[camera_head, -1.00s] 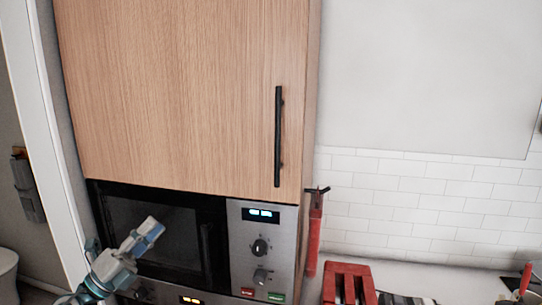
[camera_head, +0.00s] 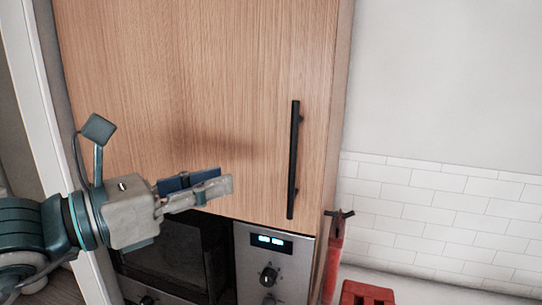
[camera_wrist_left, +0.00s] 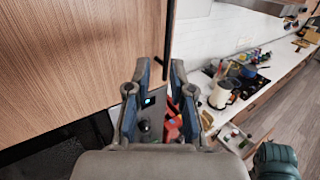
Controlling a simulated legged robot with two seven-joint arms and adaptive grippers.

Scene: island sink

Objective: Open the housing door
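The wooden housing door (camera_head: 200,90) is closed flush in the tall cabinet, with a long black vertical bar handle (camera_head: 294,160) near its right edge. My left gripper (camera_head: 222,181) is in front of the door's lower part, left of the handle and apart from it, with its fingers pointing right. In the left wrist view the two fingers (camera_wrist_left: 159,72) are spread with nothing held between them. The handle (camera_wrist_left: 168,40) shows there beyond the fingertips, and the door (camera_wrist_left: 75,55) fills the left. My right gripper does not show in the head view.
A built-in oven (camera_head: 170,258) with a control panel (camera_head: 270,262) is below the door. A red tool (camera_head: 334,255) stands right of the cabinet, near a red block (camera_head: 366,293) on the counter. The space before the handle is clear.

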